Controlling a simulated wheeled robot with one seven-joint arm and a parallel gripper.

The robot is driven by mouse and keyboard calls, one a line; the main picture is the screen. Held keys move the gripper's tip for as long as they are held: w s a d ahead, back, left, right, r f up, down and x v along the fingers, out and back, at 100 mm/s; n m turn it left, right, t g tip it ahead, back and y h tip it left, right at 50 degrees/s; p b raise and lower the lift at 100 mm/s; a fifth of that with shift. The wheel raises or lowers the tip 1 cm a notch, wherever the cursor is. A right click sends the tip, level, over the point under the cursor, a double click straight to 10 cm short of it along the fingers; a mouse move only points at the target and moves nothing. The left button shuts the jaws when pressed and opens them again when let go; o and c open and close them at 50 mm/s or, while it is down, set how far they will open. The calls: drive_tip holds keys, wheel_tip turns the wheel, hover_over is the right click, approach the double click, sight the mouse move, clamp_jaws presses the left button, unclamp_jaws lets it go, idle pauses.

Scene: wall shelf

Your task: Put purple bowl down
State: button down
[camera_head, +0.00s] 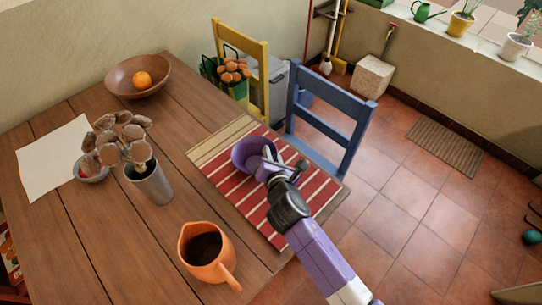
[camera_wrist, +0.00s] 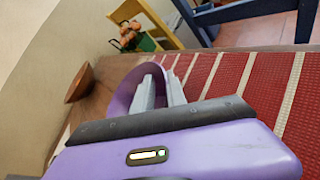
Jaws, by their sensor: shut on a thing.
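The purple bowl (camera_head: 246,153) is at the red, white-striped placemat (camera_head: 232,186) on the wooden table. My gripper (camera_head: 270,163) is shut on the bowl's near right rim. In the wrist view the bowl (camera_wrist: 122,96) shows behind the fingers (camera_wrist: 160,92), tilted in the picture. The striped placemat (camera_wrist: 232,75) fills the right of that view. I cannot tell whether the bowl's base touches the mat. My gripper hides part of the bowl.
An orange jug (camera_head: 205,252) stands at the table's front. A metal vase (camera_head: 152,187) of dried flowers and a small bowl (camera_head: 92,173) stand left. A wooden bowl (camera_head: 125,80) holds an orange. Blue (camera_head: 330,115) and yellow (camera_head: 255,60) chairs stand behind. Bare table lies left of the mat.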

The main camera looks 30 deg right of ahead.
drive_tip(key=shift+f, duration=0.25)
drive_tip(key=c, duration=1.3)
unclamp_jaws()
drive_tip(key=shift+s, duration=0.1)
drive_tip(key=v, duration=1.2)
